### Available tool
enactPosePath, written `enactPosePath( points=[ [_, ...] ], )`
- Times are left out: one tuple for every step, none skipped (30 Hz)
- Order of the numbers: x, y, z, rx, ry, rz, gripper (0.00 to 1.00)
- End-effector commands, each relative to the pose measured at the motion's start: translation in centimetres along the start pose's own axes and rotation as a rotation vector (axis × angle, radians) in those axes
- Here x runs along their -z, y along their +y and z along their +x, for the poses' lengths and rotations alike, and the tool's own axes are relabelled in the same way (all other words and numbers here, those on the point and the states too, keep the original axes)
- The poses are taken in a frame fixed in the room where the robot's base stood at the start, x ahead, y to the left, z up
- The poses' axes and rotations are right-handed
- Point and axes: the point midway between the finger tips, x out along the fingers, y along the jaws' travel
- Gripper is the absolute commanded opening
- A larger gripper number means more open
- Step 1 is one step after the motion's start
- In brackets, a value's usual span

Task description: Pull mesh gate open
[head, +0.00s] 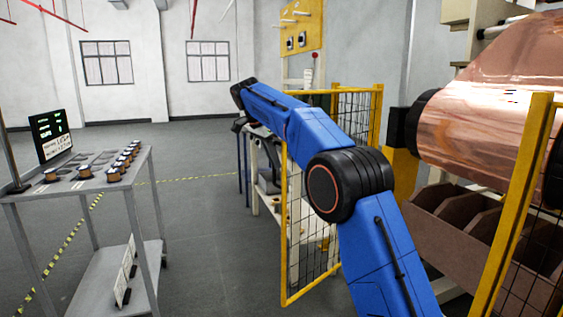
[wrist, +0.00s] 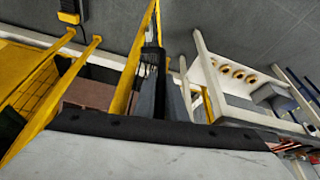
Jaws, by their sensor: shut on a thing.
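The mesh gate (head: 284,225) has a yellow frame and dark wire mesh. In the head view it stands at an angle out from the fence line, behind my blue arm, which hides part of it. My gripper (head: 240,126) is at the far end of the arm, partly hidden, by the gate's left edge. In the wrist view my gripper (wrist: 161,88) is shut beside a yellow bar of the gate (wrist: 131,70). The exact part between the fingers is hard to make out.
A large copper foil roll (head: 480,130) and brown bins (head: 465,220) are at the right, behind a yellow fence post (head: 519,200). A grey cart (head: 85,185) with spools is at the left. A workbench (head: 262,175) stands behind the gate. The floor between cart and gate is clear.

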Motion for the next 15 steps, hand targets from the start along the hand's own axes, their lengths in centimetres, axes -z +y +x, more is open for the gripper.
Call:
enactPosePath(
  points=[
    [-0.14, -0.11, 0.03, -0.001, -0.001, -0.003, 0.00],
    [-0.18, -0.15, 0.01, -0.001, -0.001, -0.003, 0.00],
    [-0.21, -0.18, 0.00, 0.000, -0.001, -0.004, 0.00],
    [-0.22, -0.20, -0.01, 0.000, -0.001, -0.004, 0.00],
    [-0.22, -0.21, -0.01, 0.000, -0.001, -0.004, 0.00],
    [-0.22, -0.21, -0.01, 0.000, -0.001, -0.004, 0.00],
    [-0.22, -0.21, 0.00, 0.000, -0.001, -0.004, 0.00],
    [-0.21, -0.20, 0.00, 0.000, -0.001, -0.004, 0.00],
    [-0.21, -0.20, 0.01, -0.001, -0.001, -0.004, 0.00],
    [-0.20, -0.20, 0.01, -0.001, -0.001, -0.004, 0.00],
    [-0.20, -0.20, 0.01, -0.001, -0.001, -0.004, 0.00],
    [-0.20, -0.20, 0.02, -0.001, -0.001, -0.004, 0.00],
    [-0.19, -0.19, 0.02, -0.001, -0.001, -0.004, 0.00],
    [-0.19, -0.19, 0.02, -0.001, -0.001, -0.004, 0.16],
    [-0.18, -0.19, 0.02, -0.001, 0.000, -0.003, 0.18]
  ],
)
